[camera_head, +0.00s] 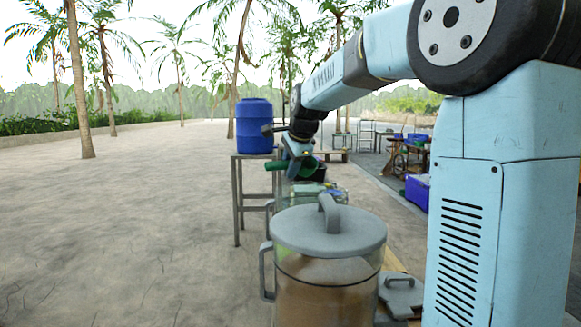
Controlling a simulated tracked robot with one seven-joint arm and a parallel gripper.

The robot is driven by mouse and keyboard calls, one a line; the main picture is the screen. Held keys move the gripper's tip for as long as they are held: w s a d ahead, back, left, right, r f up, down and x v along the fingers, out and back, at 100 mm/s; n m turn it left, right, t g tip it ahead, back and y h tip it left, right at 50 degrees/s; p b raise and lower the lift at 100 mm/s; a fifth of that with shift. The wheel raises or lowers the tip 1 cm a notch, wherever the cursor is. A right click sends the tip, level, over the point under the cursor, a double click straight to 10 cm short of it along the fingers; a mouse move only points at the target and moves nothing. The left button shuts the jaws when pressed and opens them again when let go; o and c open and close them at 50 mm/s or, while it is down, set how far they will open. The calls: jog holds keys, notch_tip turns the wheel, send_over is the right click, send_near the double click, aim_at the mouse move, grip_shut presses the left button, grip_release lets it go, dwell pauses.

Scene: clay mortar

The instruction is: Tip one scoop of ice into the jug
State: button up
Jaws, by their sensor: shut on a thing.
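My gripper (296,160) is beyond the large lidded vessel and above the table, angled downward. It is shut on a green thing (275,166) that looks like the scoop's handle and sticks out to the left. The scoop's bowl and any ice in it cannot be made out. A large clear jug-like vessel (327,290) with a side handle stands in front, its grey lid (328,231) on. Brown shows through its wall. A smaller clear vessel (299,193) stands behind it, below my gripper, partly hidden. I cannot tell which vessel is the task's jug.
A blue barrel (254,126) stands on a metal stand (237,200) to the left of my gripper. A loose grey lid (400,294) with a handle lies at the right of the large vessel. Open paved ground lies to the left. A blue-purple box (417,192) is farther right.

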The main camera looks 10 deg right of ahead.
jog(key=shift+w+g+h, duration=0.2)
jog(key=shift+g+h, duration=0.1)
jog(key=shift+g, duration=1.3)
jog(key=shift+r+g+h, duration=0.3)
jog(key=shift+r+g, duration=0.4)
jog(key=shift+g, duration=0.6)
jog(key=shift+r+g, duration=0.2)
jog(key=shift+g, duration=0.1)
jog(key=shift+s, duration=0.1)
